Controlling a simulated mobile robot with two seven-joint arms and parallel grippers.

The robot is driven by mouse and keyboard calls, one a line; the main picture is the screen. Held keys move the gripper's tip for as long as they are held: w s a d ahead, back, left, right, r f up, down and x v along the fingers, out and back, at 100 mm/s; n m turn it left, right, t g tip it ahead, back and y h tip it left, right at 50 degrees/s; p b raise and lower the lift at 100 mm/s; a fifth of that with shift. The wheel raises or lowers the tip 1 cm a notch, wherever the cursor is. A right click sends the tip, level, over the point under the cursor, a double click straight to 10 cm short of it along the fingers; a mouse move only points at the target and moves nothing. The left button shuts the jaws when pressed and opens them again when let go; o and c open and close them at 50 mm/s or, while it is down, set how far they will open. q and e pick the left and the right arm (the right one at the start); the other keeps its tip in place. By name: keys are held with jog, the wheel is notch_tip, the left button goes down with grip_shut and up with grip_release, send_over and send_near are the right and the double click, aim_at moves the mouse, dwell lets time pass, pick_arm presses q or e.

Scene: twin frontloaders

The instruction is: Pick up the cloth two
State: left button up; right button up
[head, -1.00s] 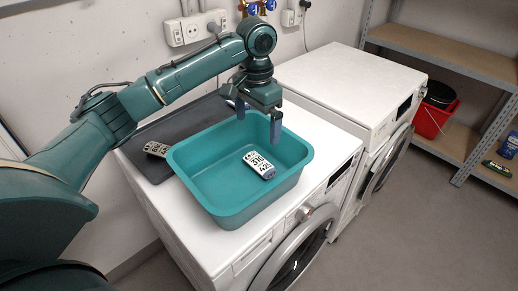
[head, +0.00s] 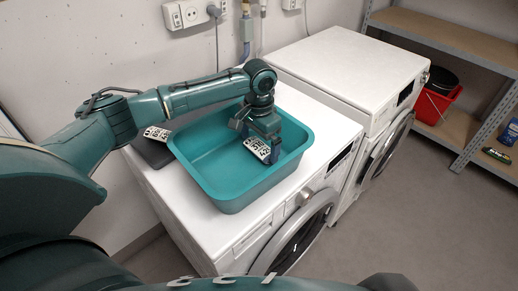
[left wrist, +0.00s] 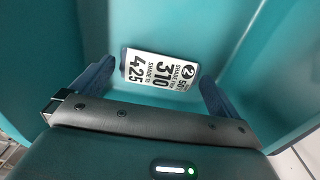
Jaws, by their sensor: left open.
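Cloth two is a small block with a white printed label (head: 258,149) in the teal tub (head: 217,198). In the left wrist view the label (left wrist: 160,66) reads a circled 2, 310 and 425. My left gripper (head: 260,143) reaches down into the tub over it. In the left wrist view its two dark fingers (left wrist: 156,78) stand open, one to each side of the block's near part. I cannot tell whether either finger touches it. In the head view the gripper hides part of the block. My right gripper is not in view.
The second machine (head: 345,65) has a clear top. A red bucket (head: 437,103) is on the shelf at right. Tub walls surround the gripper.

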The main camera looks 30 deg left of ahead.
pick_arm(q)
jog(key=shift+f, duration=0.55)
jog(key=shift+r, duration=0.1)
jog(key=c, duration=0.9)
jog(key=shift+o, duration=0.2)
